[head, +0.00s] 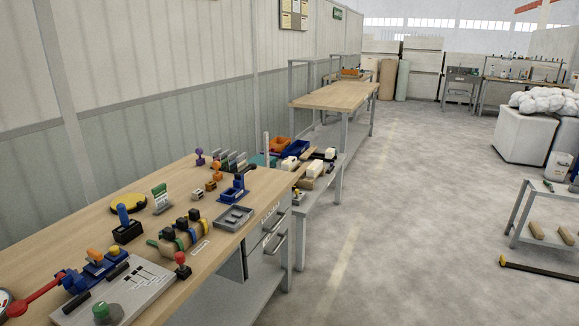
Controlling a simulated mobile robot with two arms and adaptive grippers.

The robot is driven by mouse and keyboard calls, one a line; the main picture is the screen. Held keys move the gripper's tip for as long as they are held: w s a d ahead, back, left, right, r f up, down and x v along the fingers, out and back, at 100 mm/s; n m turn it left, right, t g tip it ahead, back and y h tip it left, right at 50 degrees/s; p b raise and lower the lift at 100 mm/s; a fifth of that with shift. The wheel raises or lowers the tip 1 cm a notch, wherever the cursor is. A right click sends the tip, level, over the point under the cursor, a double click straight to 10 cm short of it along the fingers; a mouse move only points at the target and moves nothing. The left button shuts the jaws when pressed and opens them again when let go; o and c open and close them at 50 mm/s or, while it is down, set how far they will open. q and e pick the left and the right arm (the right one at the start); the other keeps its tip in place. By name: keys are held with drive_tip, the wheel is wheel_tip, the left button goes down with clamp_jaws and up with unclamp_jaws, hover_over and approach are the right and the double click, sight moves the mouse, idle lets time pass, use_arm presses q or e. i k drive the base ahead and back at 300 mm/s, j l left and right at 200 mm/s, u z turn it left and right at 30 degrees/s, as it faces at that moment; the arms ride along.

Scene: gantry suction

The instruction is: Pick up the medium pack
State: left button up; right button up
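No thing in the head view can be told for certain as the medium pack. Small pale, block-like items sit on a lower grey table (303,206) beyond the near workbench; one pale block (315,168) is at its middle and another pale block (289,163) is to the left. They are too small to tell their sizes or labels. Neither of my grippers shows in this view.
The near wooden workbench (187,180) along the left wall is crowded with tools and fixtures. An orange bin (279,144) and a blue bin (296,148) stand behind the pale blocks. A low grey stand (521,215) is at right. The middle floor is clear.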

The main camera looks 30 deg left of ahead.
sight(287, 165)
drive_tip(key=i+u, duration=0.2)
drive_tip(key=i, duration=2.6)
